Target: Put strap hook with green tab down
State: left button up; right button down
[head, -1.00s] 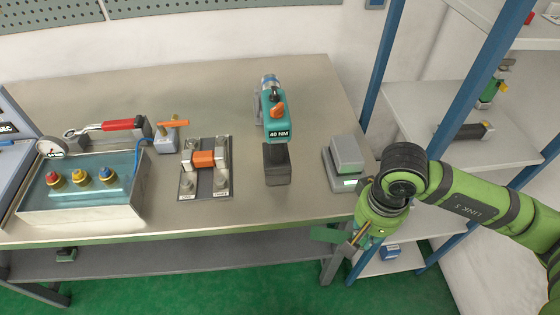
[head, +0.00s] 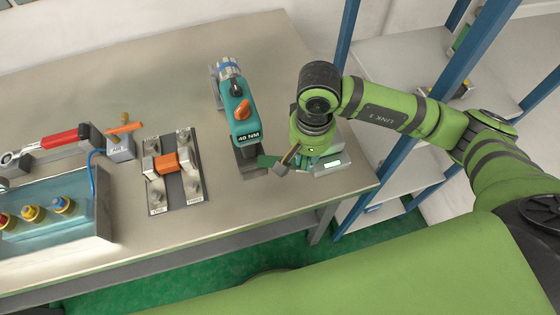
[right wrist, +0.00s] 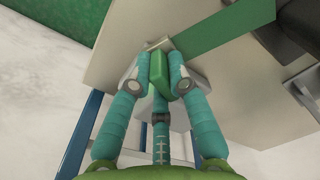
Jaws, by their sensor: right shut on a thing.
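My right gripper (head: 297,163) is over the right end of the workbench, between the teal 40 NM tool and the grey device. It is shut on the strap hook with green tab. In the head view the green tab (head: 267,161) sticks out to the left, close to the tool's dark foot. The right wrist view shows the hook's green part (right wrist: 160,73) between the two teal fingers, with the flat green tab (right wrist: 228,30) beyond. Most of the hook is hidden by the gripper in the head view. I cannot tell whether it touches the bench. My left gripper is out of view.
The teal tool (head: 238,108) stands left of my gripper. The grey device (head: 333,165) with a lit display is just right, partly hidden. A plate with an orange link (head: 164,162) lies further left. Bare bench (head: 235,205) lies in front. A blue-posted shelf (head: 388,160) stands right.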

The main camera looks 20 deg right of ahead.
jog(key=w+a+f, duration=0.2)
jog(key=a, duration=0.1)
jog(key=shift+w+f+b, duration=0.25)
jog(key=shift+b, duration=0.15)
jog(key=shift+w+a+f, duration=0.5)
jog(key=shift+a+f, duration=0.05)
jog(key=shift+f, duration=0.05)
notch_tip(320, 180, down, 4)
jog(key=shift+r+b, duration=0.25)
jog(key=shift+b, duration=0.7)
jog(key=shift+f, duration=0.2)
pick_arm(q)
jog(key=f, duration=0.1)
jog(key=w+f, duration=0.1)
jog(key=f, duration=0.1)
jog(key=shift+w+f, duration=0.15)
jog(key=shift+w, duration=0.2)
pick_arm(e)
jog(key=c, duration=1.5)
grip_release()
jog(key=shift+o, duration=0.2)
jog(key=shift+r, duration=0.1)
